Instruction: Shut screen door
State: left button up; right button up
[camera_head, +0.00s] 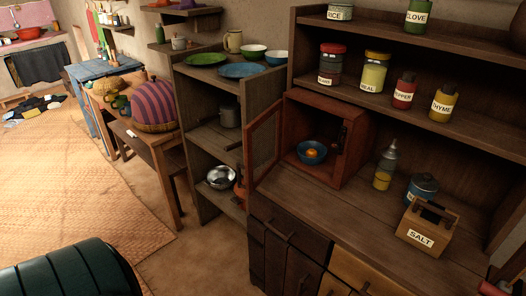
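The screen door (263,146) is a reddish wooden frame on the left side of a small red-brown cabinet (328,108) standing on the wooden counter. The door stands wide open, swung out to the left and toward me. The cabinet's front is uncovered, and a blue bowl (312,152) with something orange in it shows inside. A dark upright piece (342,137) shows near the cabinet's right inner side. I see neither my left nor my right gripper in this view.
Right of the cabinet stand a squeeze bottle (384,168), a blue lidded pot (422,188) and a wooden SALT box (428,224). Labelled jars line the shelf (400,110) above. A shelf unit (208,140) with plates and bowls stands left of the door. Bare counter lies before the cabinet.

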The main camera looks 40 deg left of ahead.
aim_at(251, 185)
jog(key=i+j, duration=0.1)
jog(key=j, duration=0.4)
jog(key=i+j, duration=0.15)
jog(key=j, duration=0.35)
jog(key=i+j, duration=0.1)
jog(key=j, duration=0.45)
jog(key=i+j, duration=0.15)
jog(key=j, duration=0.35)
jog(key=i+j, duration=0.1)
jog(key=j, duration=0.4)
jog(key=i+j, duration=0.15)
jog(key=j, duration=0.35)
jog(key=z, duration=0.05)
